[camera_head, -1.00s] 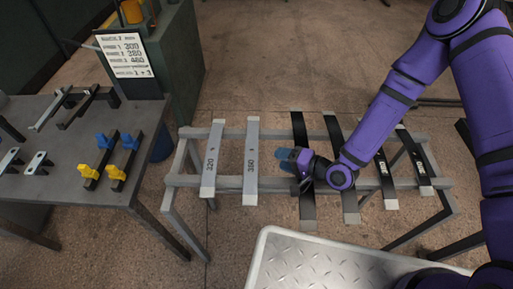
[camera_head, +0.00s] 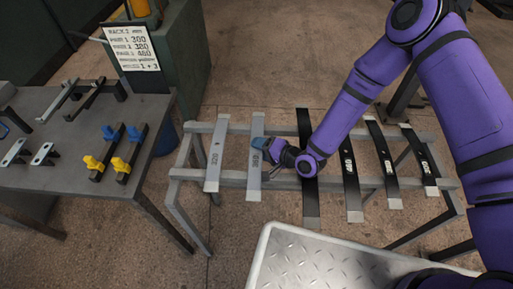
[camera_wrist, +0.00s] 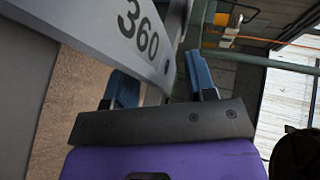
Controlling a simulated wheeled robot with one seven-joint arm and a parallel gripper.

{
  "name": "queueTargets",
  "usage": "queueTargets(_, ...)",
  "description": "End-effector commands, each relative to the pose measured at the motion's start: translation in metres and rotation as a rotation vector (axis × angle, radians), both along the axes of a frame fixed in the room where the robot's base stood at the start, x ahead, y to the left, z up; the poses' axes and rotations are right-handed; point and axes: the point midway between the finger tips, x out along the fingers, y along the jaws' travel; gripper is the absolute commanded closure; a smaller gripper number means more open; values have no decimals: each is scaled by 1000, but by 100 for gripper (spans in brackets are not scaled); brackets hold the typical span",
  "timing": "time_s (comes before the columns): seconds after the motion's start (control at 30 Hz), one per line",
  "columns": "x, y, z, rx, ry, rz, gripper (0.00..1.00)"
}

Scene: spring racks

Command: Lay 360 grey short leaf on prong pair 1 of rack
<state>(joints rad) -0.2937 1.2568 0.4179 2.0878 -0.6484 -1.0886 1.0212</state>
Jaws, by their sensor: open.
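The grey short leaf marked 360 (camera_head: 254,180) lies across the grey two-rail stand, second from the left. Its printed 360 shows large in the wrist view (camera_wrist: 120,38). My gripper (camera_head: 262,147) is open at this leaf, near its middle. In the wrist view its blue fingers (camera_wrist: 163,85) stand apart, with the leaf's edge running close to them and partly between them. I cannot tell whether they touch it. On the left table are bars with blue and yellow blocks (camera_head: 105,150); which is prong pair 1 is not readable.
Another grey leaf (camera_head: 214,165) lies left of it, and several black leaves (camera_head: 351,180) lie right on the stand (camera_head: 235,175). A sign (camera_head: 134,47) lists pairs and numbers above the left table (camera_head: 60,180). A ridged metal plate (camera_head: 310,265) is in front.

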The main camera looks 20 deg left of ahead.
Motion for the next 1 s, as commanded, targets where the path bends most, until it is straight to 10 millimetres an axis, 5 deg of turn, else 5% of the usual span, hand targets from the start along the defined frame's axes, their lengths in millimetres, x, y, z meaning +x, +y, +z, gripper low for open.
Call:
queueTargets(0.2,1,0,0,0,0,-1,49)
queueTargets(0.43,0,0,0,0,0,0,100)
queueTargets(1.0,1,-3,-4,-11,6,-4,100)
